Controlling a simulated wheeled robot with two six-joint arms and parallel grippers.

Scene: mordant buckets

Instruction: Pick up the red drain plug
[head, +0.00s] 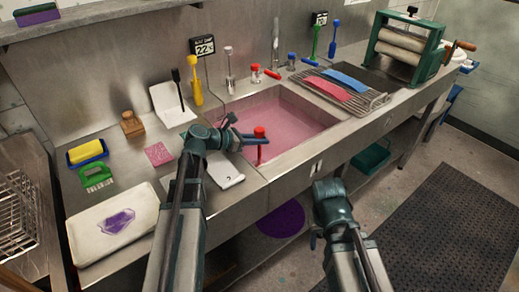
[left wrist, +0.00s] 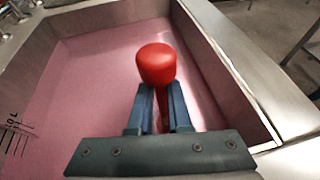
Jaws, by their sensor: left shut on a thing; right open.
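The red drain plug (head: 259,132) has a rounded red knob on top of a narrower red stem. My left gripper (head: 256,138) is shut on it, over the near left part of the sink (head: 315,118), which holds pink liquid. In the left wrist view the plug's knob (left wrist: 156,64) stands above the two blue fingers (left wrist: 160,105), which grip the stem just below it. My right gripper (head: 322,225) is open and empty, in front of the counter at the lower middle.
A yellow tool (head: 195,88) stands upright behind the sink. Left on the counter are a white slab (head: 112,222), a green brush (head: 96,176) and a yellow sponge (head: 86,151).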

